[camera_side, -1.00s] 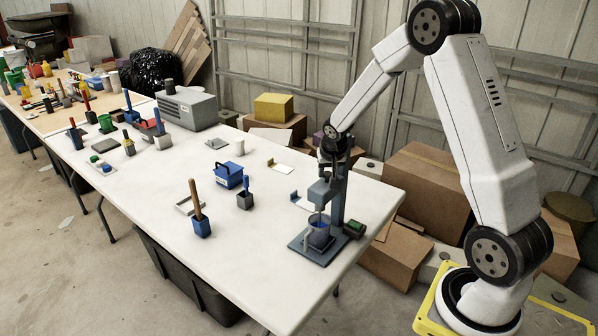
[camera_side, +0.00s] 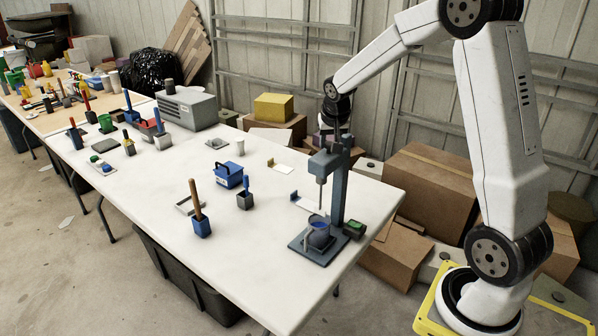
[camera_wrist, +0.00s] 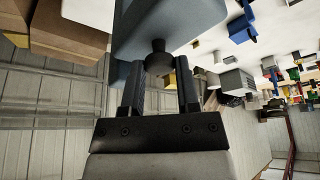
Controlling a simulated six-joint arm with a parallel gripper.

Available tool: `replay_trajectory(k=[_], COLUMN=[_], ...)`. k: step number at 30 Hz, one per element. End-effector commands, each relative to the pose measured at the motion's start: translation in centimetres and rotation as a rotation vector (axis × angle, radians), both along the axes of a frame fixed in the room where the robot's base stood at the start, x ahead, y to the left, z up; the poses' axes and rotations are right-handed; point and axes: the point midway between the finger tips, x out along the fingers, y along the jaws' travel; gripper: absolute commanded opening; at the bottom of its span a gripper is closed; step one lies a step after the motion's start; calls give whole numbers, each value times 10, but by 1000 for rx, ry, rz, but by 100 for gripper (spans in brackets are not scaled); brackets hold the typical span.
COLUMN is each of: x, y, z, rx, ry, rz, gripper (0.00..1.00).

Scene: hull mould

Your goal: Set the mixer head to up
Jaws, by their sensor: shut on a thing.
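The mixer stands at the right end of the white table, with its grey-blue head (camera_side: 325,164) high on its column (camera_side: 341,190). A thin shaft (camera_side: 321,194) hangs from the head down to about the rim of a cup (camera_side: 319,234) with blue contents; whether its tip is inside the cup is unclear. My gripper (camera_side: 330,139) is above the head. In the wrist view my gripper (camera_wrist: 160,85) is shut on the dark knob (camera_wrist: 158,60) of the mixer head, which also shows there (camera_wrist: 170,22).
A green button box (camera_side: 354,229) sits beside the mixer base (camera_side: 319,252). The table's front area is clear. Cardboard boxes (camera_side: 425,185) lie behind.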

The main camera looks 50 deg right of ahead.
Motion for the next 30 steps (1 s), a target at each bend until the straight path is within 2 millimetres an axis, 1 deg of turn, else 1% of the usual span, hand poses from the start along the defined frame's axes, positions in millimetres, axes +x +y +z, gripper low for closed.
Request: replay_trajectory(k=[1, 3, 11, 12, 14, 15, 24, 30], x=[1, 0, 1, 1, 1, 1, 0, -1], y=[0, 0, 0, 0, 0, 0, 0, 2], z=[7, 10, 12, 12, 12, 11, 9, 15], rx=[-2, -2, -3, -3, -3, -3, -1, -2], ry=[-5, -4, -6, -7, -7, -6, -2, -4], rz=[0, -1, 0, 0, 0, 0, 0, 1], gripper=[0, 0, 0, 50, 69, 76, 76, 76])
